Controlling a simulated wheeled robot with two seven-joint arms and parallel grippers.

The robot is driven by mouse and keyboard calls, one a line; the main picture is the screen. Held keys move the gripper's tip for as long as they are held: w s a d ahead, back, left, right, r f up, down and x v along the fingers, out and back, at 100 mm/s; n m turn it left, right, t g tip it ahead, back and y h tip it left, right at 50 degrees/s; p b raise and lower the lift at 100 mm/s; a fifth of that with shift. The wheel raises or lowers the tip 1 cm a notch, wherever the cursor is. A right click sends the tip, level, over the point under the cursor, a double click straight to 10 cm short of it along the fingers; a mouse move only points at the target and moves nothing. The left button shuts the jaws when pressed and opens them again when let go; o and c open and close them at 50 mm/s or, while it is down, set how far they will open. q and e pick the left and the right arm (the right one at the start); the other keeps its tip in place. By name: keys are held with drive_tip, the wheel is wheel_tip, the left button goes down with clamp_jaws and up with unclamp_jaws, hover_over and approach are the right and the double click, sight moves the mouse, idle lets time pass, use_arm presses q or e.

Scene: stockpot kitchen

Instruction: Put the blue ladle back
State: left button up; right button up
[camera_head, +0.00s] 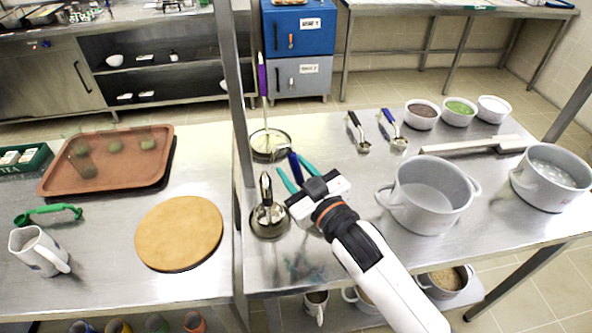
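My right gripper (290,164) reaches in from the lower right, its teal fingers spread apart. A dark blue handle (294,166) shows between the fingers with some space on either side; its lower part is hidden by the gripper. A second blue-handled utensil (392,131) with a steel end lies on the right counter, beside a black-handled one (358,132). My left gripper is not in view.
A grey pot (430,207) stands right of my arm, with another pot (550,180) farther right. Several small bowls (422,121) line the back. A metal post (238,130) rises left of the stands. The left counter holds a round board (180,232) and brown tray (150,178).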

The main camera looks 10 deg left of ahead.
drive_tip(key=shift+r, duration=0.1)
drive_tip(key=b+v, duration=0.1)
drive_tip(key=v, duration=1.1)
drive_tip(key=shift+b, duration=0.3)
drive_tip(key=shift+w+d, duration=0.1)
